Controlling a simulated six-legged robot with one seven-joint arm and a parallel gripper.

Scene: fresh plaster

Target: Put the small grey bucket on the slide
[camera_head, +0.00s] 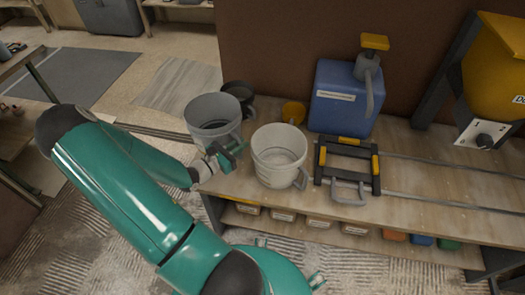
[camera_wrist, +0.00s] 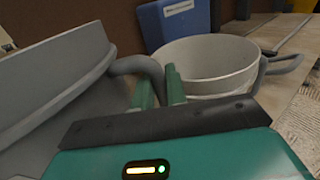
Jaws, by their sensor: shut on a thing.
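The small grey bucket (camera_head: 207,112) is at the left end of the bench. My gripper (camera_head: 232,151) is at its near right side. In the wrist view the grey bucket (camera_wrist: 45,80) fills the left, looking tilted there, and its curved handle runs between my gripper's fingers (camera_wrist: 160,88). The fingers are shut on that handle. I cannot tell whether the bucket's base touches the bench. The slide (camera_head: 350,140) is a black frame with yellow parts and a grey handle, on two metal rails right of the white bucket. Its top is empty.
A white bucket (camera_head: 280,160) stands on the bench (camera_head: 440,175) between my gripper and the slide; it also shows in the wrist view (camera_wrist: 210,62). Behind are a dark pot (camera_head: 238,90), a yellow item (camera_head: 293,112) and a blue canister (camera_head: 340,100). A yellow machine (camera_head: 495,75) stands right.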

